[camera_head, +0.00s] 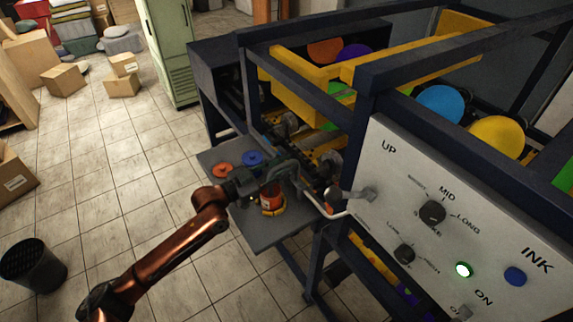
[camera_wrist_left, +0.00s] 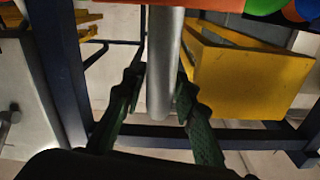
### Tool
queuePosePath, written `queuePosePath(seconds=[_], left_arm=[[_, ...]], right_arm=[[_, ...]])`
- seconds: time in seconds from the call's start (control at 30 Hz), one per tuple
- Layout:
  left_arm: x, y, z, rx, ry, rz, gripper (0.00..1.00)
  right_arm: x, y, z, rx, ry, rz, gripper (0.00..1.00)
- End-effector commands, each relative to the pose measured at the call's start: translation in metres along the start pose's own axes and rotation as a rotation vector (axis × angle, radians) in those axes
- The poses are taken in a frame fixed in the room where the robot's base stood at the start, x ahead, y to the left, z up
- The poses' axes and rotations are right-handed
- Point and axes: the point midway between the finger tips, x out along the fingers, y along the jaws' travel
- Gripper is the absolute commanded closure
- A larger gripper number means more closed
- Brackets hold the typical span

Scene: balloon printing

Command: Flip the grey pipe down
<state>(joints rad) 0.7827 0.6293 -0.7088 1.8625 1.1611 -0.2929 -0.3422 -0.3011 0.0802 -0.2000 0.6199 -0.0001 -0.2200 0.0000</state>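The grey pipe (camera_wrist_left: 164,55) shows in the left wrist view as a smooth upright cylinder running from the top edge to its rounded end near the middle. My left gripper (camera_wrist_left: 162,88) has its dark green fingers on both sides of the pipe, close against it, and looks shut on it. In the head view my left gripper (camera_head: 287,174) is beside the machine, above the side shelf. There the pipe is hard to tell from the gripper and nearby metal parts. My right gripper shows in neither view.
The machine's control panel (camera_head: 455,225) has knobs and a bent pale lever (camera_head: 347,212), close right of my gripper. The grey side shelf (camera_head: 268,233) holds orange and blue discs and a red-orange container (camera_head: 270,196). Dark blue frame bars surround the machine.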

Motion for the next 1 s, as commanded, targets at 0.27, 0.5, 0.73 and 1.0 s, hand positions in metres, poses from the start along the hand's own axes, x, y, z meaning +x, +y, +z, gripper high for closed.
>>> queuePosePath(seconds=[0.27, 0.5, 0.73, 1.0], left_arm=[[0.000, 0.000, 0.001, 0.000, -0.001, 0.000, 0.69], [-0.021, -0.001, 0.001, 0.002, -0.003, -0.001, 0.69], [-0.068, -0.002, 0.001, 0.003, -0.006, -0.001, 0.69], [-0.104, -0.002, 0.001, 0.000, -0.002, 0.001, 0.69]], right_arm=[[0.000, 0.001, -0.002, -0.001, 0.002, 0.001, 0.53], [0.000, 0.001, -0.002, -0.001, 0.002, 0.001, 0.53], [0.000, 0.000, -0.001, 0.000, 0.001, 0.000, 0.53], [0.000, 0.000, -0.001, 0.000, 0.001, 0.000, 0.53]])
